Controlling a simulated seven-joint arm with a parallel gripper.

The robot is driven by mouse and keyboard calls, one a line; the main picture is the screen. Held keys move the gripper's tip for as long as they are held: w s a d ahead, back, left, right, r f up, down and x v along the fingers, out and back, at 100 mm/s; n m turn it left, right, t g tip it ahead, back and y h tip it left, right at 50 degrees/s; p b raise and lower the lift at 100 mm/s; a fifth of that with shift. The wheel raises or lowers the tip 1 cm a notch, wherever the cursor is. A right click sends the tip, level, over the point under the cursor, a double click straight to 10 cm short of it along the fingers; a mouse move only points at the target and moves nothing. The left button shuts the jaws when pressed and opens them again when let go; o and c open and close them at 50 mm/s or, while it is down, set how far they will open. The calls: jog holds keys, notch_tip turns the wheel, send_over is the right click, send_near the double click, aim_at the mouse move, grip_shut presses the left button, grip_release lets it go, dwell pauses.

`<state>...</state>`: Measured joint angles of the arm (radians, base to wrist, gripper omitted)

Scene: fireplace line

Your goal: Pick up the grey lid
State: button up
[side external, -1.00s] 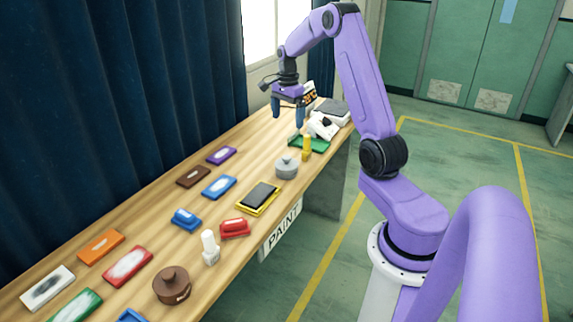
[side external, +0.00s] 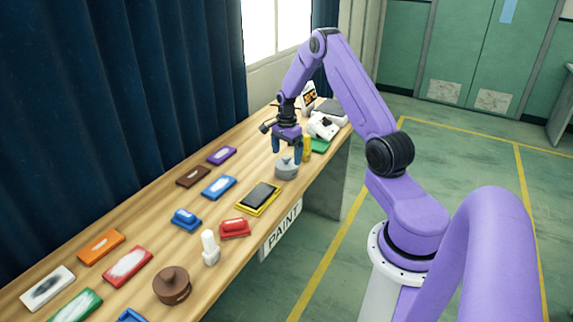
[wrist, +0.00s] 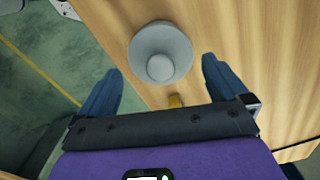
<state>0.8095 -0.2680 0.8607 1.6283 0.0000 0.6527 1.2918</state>
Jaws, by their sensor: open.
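The grey lid (side external: 286,170) is round with a raised knob and sits on the wooden table towards its far end. In the wrist view the lid (wrist: 161,52) lies top centre, ahead of the fingertips and between their lines. My gripper (side external: 288,155) is open and empty, pointing down just above the lid in the side view. Its two blue fingers also show in the wrist view (wrist: 162,75), one on each side below the lid. I cannot tell exactly how high the fingertips are above the lid.
A yellow object (side external: 306,146) stands close behind the lid. A yellow-edged pad (side external: 258,197) lies in front of it. A green item (side external: 320,146) and white objects (side external: 322,126) are beyond. Several coloured blocks and a brown lid (side external: 171,285) lie nearer. The table's right edge is close.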

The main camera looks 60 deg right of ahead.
jog(key=shift+f, duration=1.45)
jog(key=shift+c, duration=0.3)
jog(key=c, duration=0.7)
jog(key=shift+w, duration=0.1)
